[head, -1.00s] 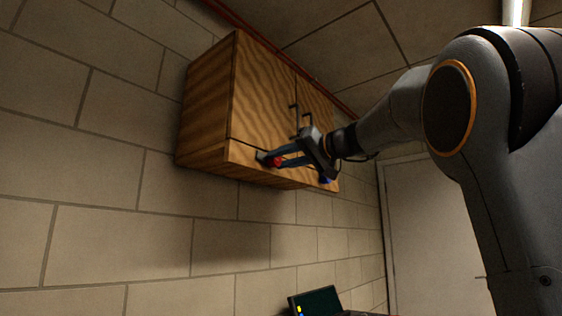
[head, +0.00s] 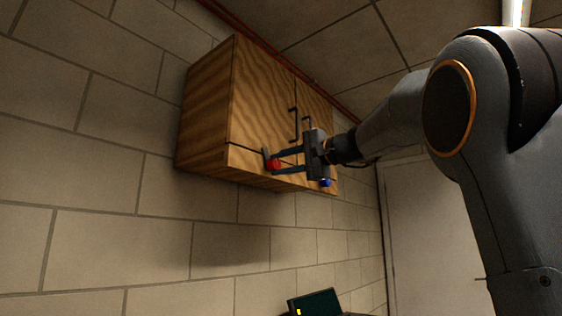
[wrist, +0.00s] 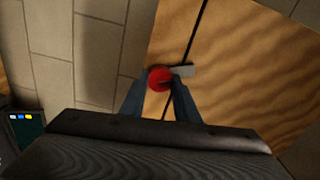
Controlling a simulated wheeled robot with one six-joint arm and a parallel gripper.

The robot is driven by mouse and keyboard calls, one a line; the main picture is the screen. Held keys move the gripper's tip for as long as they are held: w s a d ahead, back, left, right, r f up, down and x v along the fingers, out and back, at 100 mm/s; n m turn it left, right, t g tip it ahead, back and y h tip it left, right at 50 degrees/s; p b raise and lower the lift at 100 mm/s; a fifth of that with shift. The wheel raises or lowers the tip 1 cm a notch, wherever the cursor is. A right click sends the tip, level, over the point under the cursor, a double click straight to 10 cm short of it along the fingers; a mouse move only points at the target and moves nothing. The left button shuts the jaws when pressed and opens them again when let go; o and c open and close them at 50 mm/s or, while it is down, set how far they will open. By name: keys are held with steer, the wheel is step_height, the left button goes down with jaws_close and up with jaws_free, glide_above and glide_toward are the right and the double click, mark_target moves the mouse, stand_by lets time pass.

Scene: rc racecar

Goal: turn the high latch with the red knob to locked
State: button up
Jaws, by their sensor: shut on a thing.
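The wooden wall cabinet (head: 262,95) carries a latch at its lower left front. The latch has a red knob (head: 274,164) and a short grey bar (head: 265,153), which stands near upright in the head view. In the wrist view the red knob (wrist: 159,78) sits between my fingertips, and the grey bar (wrist: 184,71) reaches from it across the dark seam between door and lower strip. My gripper (head: 275,162) is shut on the red knob, one finger on each side. The fingers hide part of the knob.
A blue knob (head: 326,183) shows at the cabinet's lower right, just below my gripper body. Dark door handles (head: 293,125) are close above my gripper. A dark screen (head: 315,301) stands low down. The block wall (head: 120,225) left of the cabinet is clear.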

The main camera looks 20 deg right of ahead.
steer(key=m+p, duration=0.2)
steer(key=m, duration=0.2)
steer(key=shift+m, duration=0.4)
stand_by(0.4)
steer(key=o, duration=1)
steer(key=shift+o, duration=0.2)
steer(key=b+v, duration=0.1)
steer(key=v, duration=0.6)
steer(key=shift+s+d+b, duration=0.2)
steer(key=shift+s+b, duration=0.1)
steer(key=shift+s, duration=0.05)
steer(key=shift+f, duration=0.2)
